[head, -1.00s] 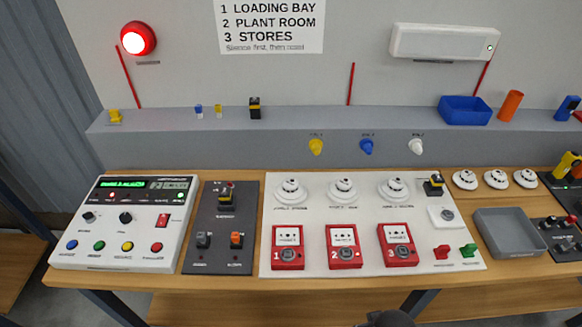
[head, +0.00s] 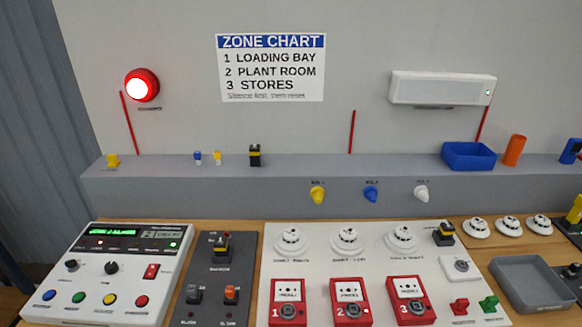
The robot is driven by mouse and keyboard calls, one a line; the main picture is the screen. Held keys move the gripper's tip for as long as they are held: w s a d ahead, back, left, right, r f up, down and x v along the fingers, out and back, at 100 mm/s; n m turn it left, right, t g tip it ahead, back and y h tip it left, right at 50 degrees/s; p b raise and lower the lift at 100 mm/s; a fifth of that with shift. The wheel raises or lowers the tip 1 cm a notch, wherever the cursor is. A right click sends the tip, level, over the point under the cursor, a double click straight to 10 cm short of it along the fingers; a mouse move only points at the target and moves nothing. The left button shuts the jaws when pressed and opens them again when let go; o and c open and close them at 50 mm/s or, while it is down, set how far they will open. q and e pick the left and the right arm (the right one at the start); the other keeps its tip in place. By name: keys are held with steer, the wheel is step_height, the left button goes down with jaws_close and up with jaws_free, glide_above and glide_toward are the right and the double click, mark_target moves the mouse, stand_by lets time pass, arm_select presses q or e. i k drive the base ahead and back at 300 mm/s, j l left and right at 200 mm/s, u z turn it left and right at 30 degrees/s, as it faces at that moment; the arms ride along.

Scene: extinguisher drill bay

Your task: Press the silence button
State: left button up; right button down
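The white alarm panel (head: 62,262) stands at the left end of the bench, with a lit green display (head: 115,231). Along its front edge are a blue button (head: 48,295), a green button (head: 78,297), a yellow button (head: 109,299) and a red button (head: 140,301). Their labels are too small to read, so I cannot tell which one is silence. The panel also has dark knobs and a red switch (head: 151,271). Neither of my grippers shows in the head view.
A red beacon (head: 141,85) glows on the wall beside a zone chart (head: 270,92). A dark switch plate (head: 216,274) stands right of the panel. Further right are detectors, red call points (head: 351,302) and a grey tray (head: 527,286). A grey ledge (head: 280,172) runs behind.

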mark_target(50, 293)
steer(key=u, duration=1.25)
